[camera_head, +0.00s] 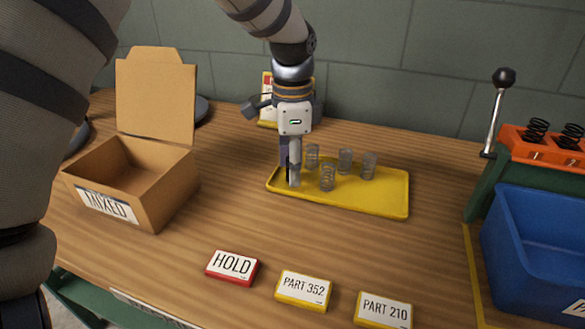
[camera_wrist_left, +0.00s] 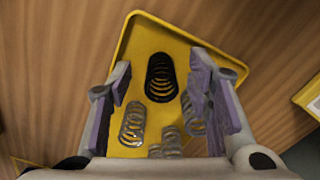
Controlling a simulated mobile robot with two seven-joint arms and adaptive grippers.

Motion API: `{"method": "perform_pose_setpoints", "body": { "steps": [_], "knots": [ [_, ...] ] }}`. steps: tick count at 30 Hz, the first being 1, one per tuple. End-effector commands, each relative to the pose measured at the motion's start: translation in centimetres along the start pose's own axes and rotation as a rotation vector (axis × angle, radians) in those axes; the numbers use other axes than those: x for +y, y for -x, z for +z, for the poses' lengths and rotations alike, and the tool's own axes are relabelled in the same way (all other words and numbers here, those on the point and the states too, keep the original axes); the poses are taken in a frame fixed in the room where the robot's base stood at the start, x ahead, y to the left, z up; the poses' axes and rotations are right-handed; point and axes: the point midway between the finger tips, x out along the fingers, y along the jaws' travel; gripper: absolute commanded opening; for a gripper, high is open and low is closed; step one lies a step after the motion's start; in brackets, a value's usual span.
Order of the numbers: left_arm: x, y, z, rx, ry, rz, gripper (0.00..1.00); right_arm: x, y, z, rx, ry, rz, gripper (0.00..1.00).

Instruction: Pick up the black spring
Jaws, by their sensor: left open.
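The black spring (camera_wrist_left: 161,77) stands on the yellow tray (camera_head: 385,205). In the left wrist view it is between the two fingers of my left gripper (camera_wrist_left: 163,88), with a gap on each side. In the head view my left gripper (camera_head: 291,178) points down over the left end of the tray and hides the black spring. Its fingers are open and hold nothing. Several grey springs stand close by on the tray, one of them at the front (camera_head: 327,178). My right gripper is not in view.
An open cardboard box labelled MIXED (camera_head: 130,185) stands at left. Labels HOLD (camera_head: 232,267), PART 352 (camera_head: 303,290) and PART 210 (camera_head: 384,310) lie in front. At right are a blue bin (camera_head: 530,235) and an orange rack (camera_head: 550,147) with other black springs and a lever (camera_head: 497,110).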

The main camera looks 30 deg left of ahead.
Motion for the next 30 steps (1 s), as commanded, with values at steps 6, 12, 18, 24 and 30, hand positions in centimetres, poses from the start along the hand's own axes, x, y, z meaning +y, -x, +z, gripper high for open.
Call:
{"method": "perform_pose_setpoints", "body": {
  "steps": [6,12,18,24,30],
  "knots": [
    [0.0,0.0,0.0,0.001,0.0,-0.001,0.39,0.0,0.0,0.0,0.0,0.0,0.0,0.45],
    [0.0,0.0,0.0,0.0,0.0,-0.001,0.0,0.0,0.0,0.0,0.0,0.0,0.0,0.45],
    [0.0,0.0,0.0,0.0,0.0,-0.001,0.0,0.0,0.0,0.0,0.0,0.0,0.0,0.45],
    [-0.1,1.1,-0.1,0.003,0.0,-0.004,0.0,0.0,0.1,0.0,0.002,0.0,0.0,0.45],
    [1.7,5.8,-0.4,0.006,-0.003,-0.011,0.0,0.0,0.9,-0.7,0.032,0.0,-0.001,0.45]
  ]
}}
